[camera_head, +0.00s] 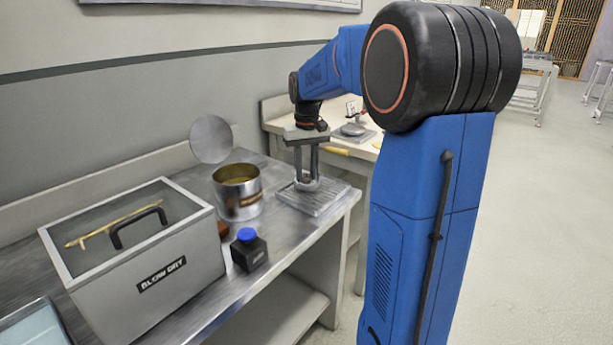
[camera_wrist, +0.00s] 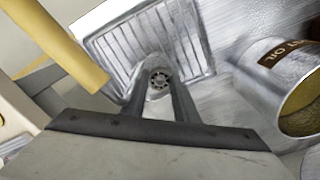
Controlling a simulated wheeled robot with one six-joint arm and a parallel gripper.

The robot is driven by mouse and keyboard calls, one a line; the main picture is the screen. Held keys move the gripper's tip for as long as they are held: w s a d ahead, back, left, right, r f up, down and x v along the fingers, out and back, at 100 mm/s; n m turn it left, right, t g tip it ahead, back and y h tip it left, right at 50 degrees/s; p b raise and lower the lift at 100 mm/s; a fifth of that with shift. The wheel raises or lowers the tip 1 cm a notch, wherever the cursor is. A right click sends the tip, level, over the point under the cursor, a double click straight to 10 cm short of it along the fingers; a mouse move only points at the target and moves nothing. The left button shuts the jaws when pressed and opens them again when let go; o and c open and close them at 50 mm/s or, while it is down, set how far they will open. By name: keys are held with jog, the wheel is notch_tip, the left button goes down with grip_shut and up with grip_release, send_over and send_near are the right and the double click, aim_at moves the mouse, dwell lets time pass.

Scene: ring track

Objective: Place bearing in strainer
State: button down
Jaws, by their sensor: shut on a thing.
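My gripper (camera_head: 307,186) points down over the ribbed metal tray (camera_head: 322,202) at the bench's right end. In the wrist view my gripper (camera_wrist: 157,92) is shut on a small round metal bearing (camera_wrist: 159,78) with a dark centre. The ribbed tray (camera_wrist: 112,48) lies beneath it there; whether the bearing touches the tray I cannot tell. A metal can (camera_head: 238,200) stands left of my gripper, open at the top with a yellowish inside. It also shows in the wrist view (camera_wrist: 262,76), with a label ending in "OIL". I cannot clearly make out a strainer; the can's inside is partly hidden.
A round metal disc (camera_head: 211,139) stands up behind the can. A grey glass-topped box (camera_head: 160,285) fills the bench's left, with a brass rod inside. A small black box with a blue button (camera_head: 247,235) sits near the front edge. Another table (camera_head: 362,152) is beyond.

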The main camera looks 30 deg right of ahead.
aim_at(306, 176)
jog(key=shift+s+f, duration=0.15)
jog(key=shift+f, duration=0.6)
jog(key=shift+s+f, duration=0.1)
jog(key=shift+f, duration=0.6)
jog(key=c, duration=1.7)
grip_release()
jog(key=shift+o, duration=0.2)
jog(key=shift+r, duration=0.15)
notch_tip(306, 176, up, 12)
jog(key=s+a, duration=0.6)
jog(key=s, duration=0.2)
jog(key=s+a+f+n+t, duration=0.1)
jog(key=s+a+f, duration=0.2)
jog(key=s, duration=0.4)
jog(key=s+a+f+n+t, duration=0.1)
jog(key=s+a+f+t, duration=0.1)
jog(key=s+f, duration=0.4)
jog(key=s+a+f+t, duration=0.1)
jog(key=s+a+f, duration=0.4)
jog(key=s, duration=0.3)
jog(key=shift+s+f+n, duration=0.2)
jog(key=shift+s+n, duration=0.15)
jog(key=shift+n, duration=0.05)
